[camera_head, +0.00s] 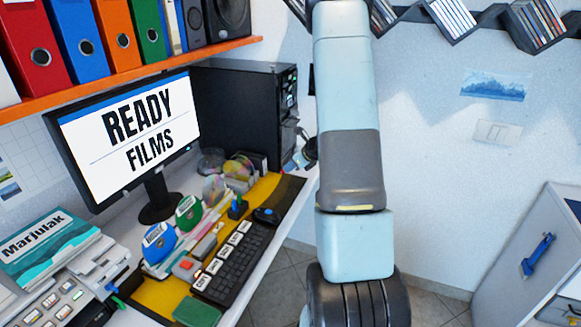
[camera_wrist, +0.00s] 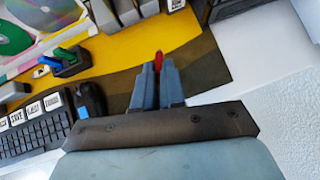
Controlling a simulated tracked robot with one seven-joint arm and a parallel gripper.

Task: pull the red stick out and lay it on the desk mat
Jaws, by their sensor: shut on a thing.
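My gripper (camera_wrist: 158,72) is shut on the red stick (camera_wrist: 159,60), whose end shows between the fingertips in the wrist view. The rest of the stick is hidden by the fingers. The fingers point over the dark end of the desk mat (camera_wrist: 207,66); I cannot tell how high above it the stick is. The mat's yellow part (camera_wrist: 120,50) lies beyond and to the left. A small dark holder (camera_wrist: 70,69) with blue and green sticks stands on the mat, left of my gripper.
A black keyboard (camera_wrist: 32,128) and dark mouse (camera_wrist: 90,101) lie left of my gripper. In the head view, a monitor (camera_head: 130,140) and black computer case (camera_head: 245,105) stand at the back of the desk. The mat's dark end is clear.

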